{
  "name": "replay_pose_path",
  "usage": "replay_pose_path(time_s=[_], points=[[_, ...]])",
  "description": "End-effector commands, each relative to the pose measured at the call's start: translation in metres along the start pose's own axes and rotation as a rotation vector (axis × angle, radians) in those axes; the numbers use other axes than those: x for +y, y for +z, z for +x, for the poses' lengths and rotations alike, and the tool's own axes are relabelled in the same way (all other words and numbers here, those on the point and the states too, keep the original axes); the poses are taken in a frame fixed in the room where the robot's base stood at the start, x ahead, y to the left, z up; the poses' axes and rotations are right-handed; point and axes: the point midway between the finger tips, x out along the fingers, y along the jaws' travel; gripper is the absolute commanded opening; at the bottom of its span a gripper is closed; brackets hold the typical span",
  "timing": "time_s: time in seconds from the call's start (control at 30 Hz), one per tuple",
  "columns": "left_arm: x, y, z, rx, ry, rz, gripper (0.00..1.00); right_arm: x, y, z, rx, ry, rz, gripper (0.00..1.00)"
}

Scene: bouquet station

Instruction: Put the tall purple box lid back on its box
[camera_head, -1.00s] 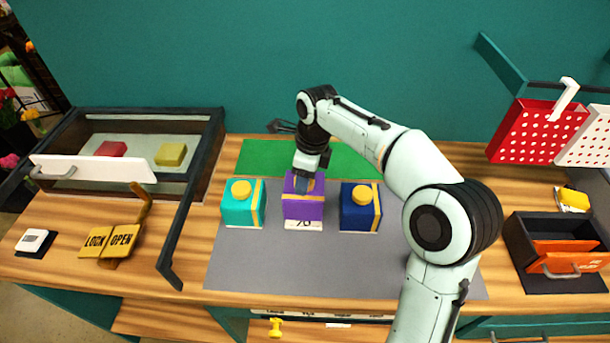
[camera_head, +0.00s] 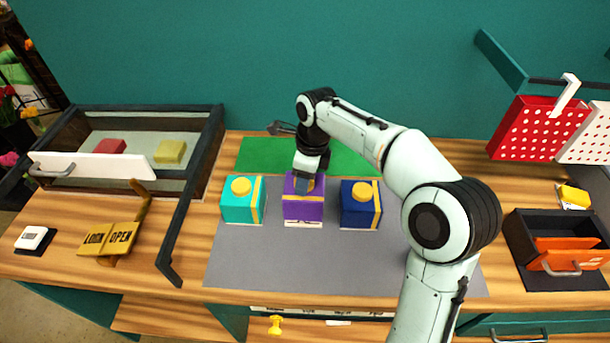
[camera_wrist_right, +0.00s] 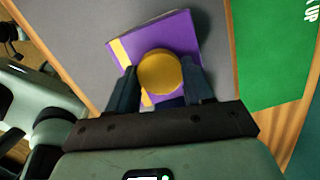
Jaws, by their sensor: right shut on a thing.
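The tall purple box (camera_head: 303,208) stands on the grey mat between a teal box and a dark blue box. Its purple lid (camera_wrist_right: 183,38) with a yellow band and a round yellow knob (camera_wrist_right: 160,73) fills the middle of the right wrist view. My right gripper (camera_head: 306,186) points down at the top of the purple box, and in the right wrist view its two dark fingers (camera_wrist_right: 162,88) are shut on the knob. The lid appears to be on the box top; whether it is fully seated cannot be told. My left gripper is not in view.
The teal box (camera_head: 242,205) and the dark blue box (camera_head: 359,209) stand close on either side. The grey mat (camera_head: 300,265) is clear in front. A green mat (camera_head: 262,155) lies behind. A glass-topped case (camera_head: 130,135) is at left, an open black drawer box (camera_head: 520,245) at right.

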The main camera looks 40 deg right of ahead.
Motion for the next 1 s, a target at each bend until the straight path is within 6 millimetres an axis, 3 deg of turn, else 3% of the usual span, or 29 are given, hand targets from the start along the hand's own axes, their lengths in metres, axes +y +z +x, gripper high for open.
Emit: replay_pose_path(time_s=[1.0], points=[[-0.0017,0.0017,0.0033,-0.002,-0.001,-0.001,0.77,-0.0002,-0.0013,0.0086,0.000,0.000,0.000,0.06]])
